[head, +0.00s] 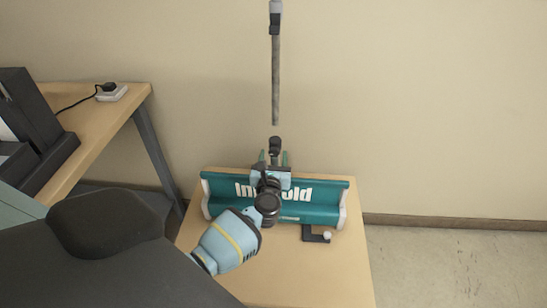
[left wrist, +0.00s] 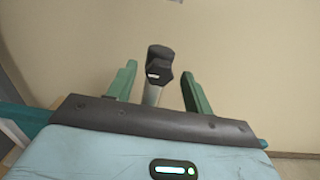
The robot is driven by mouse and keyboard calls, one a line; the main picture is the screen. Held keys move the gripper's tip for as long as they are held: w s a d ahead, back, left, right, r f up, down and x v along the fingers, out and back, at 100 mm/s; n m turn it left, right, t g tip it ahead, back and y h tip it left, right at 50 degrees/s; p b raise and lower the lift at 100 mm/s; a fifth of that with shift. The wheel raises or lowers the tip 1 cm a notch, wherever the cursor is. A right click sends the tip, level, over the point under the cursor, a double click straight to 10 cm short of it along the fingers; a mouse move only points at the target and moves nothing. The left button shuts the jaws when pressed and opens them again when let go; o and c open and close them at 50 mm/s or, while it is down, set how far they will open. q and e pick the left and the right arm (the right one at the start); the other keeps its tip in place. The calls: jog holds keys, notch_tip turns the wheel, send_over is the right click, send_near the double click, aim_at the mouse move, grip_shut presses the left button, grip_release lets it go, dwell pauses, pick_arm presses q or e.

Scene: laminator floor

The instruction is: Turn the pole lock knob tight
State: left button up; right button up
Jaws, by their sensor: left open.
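The dark pole lock knob (head: 275,144) sits on top of a short grey post rising behind the teal banner stand (head: 322,212). In the left wrist view the knob (left wrist: 160,63) is dark, faceted and has a small white mark. My left gripper (head: 274,158) is open, with its green fingers pointing away over the stand. In the left wrist view the fingers (left wrist: 158,84) stand apart on either side of the knob and post, with gaps on both sides. I see no contact. My right gripper is not in view.
A thin grey pole (head: 275,80) rises in line above the knob, with a visible gap between them. The stand is on a small wooden table (head: 330,275), with a black bracket (head: 313,236) in front. A desk (head: 110,118) is at left; a beige wall is behind.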

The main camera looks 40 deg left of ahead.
pick_arm(q)
jog(key=shift+w+a, duration=0.1)
jog(key=shift+w, duration=0.05)
jog(key=shift+c, duration=0.4)
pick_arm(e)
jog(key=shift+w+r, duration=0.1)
pick_arm(q)
jog(key=c, duration=0.9)
jog(key=shift+o, duration=0.2)
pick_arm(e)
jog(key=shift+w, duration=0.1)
